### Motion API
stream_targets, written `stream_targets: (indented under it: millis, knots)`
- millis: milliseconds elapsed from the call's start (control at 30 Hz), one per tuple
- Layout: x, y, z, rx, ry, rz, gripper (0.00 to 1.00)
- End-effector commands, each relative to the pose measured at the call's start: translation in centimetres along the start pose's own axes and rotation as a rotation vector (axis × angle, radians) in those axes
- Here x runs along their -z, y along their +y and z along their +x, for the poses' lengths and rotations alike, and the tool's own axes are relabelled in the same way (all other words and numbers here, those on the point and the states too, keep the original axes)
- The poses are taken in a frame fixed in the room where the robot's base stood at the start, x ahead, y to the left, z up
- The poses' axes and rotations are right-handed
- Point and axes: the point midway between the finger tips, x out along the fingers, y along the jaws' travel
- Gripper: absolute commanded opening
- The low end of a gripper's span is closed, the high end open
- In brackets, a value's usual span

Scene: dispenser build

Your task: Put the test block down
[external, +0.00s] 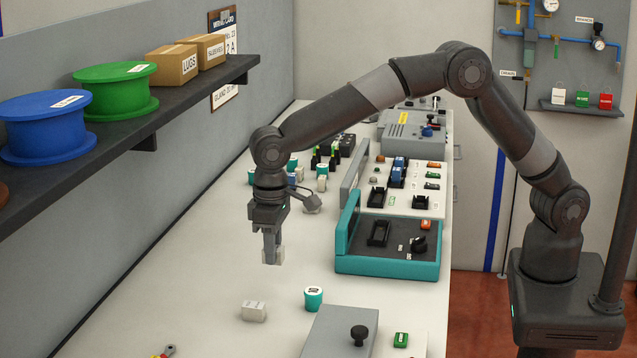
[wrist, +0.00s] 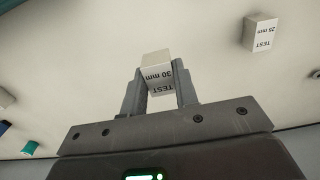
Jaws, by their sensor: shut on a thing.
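My gripper (external: 271,256) is shut on a small pale block marked "TEST 30 mm" (wrist: 158,72). The block sits between the two fingertips in the wrist view (wrist: 160,92), with its label facing the camera. In the external view the held block (external: 278,256) shows low between the fingers, over the bare white bench (external: 215,270). I cannot tell whether its underside touches the bench. A second pale block marked "TEST 25 mm" (wrist: 261,33) stands apart on the bench; a similar pale block (external: 253,311) shows nearer in the external view.
A teal-edged box with a dark panel (external: 388,262) stands right of my gripper. Several small parts (external: 322,170) lie behind. The bench left of my gripper is clear.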

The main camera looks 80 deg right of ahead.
Motion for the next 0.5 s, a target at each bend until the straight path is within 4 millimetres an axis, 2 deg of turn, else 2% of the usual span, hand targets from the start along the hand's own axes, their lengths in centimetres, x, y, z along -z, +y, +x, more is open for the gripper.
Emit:
stream_targets:
  millis: [100,267,500]
  knots:
    - [0.2,-1.2,0.7,0.0,0.001,-0.002,0.0]
    - [0.2,-1.4,1.5,-0.001,0.0,0.0,0.0]
    - [0.2,-1.4,4.7,-0.001,0.0,0.0,0.0]
